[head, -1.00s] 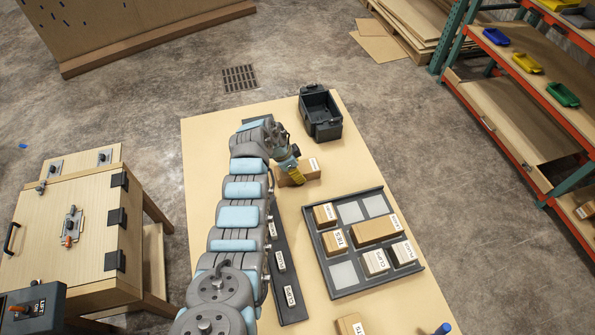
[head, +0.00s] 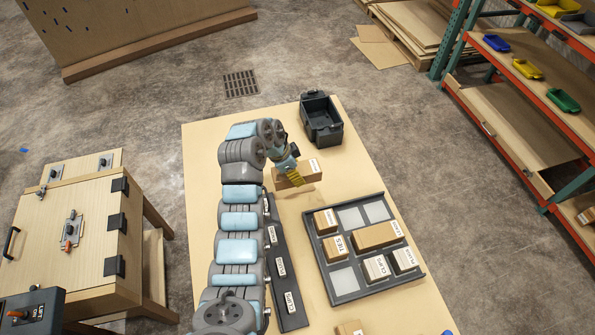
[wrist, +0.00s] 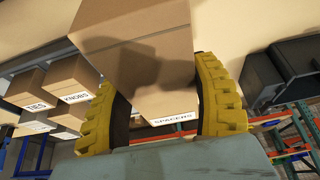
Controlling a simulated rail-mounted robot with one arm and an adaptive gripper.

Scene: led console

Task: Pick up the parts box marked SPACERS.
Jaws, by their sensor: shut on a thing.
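The SPACERS parts box (head: 297,175) is a brown cardboard box with a white label. In the wrist view the box (wrist: 150,45) sits between the two yellow ridged fingers of my gripper (wrist: 165,105), and its label reads SPACERS. My gripper (head: 291,174) is shut on this box in the head view. The box is held a little above the table (head: 215,165), with a shadow under it. One finger hides part of the box in the head view.
A dark open bin (head: 321,119) stands behind the box. A dark divided tray (head: 347,292) to the right holds several labelled boxes, with some empty pale cells. A dark labelled strip (head: 285,290) lies beside my arm. A wooden cabinet (head: 65,240) stands at left.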

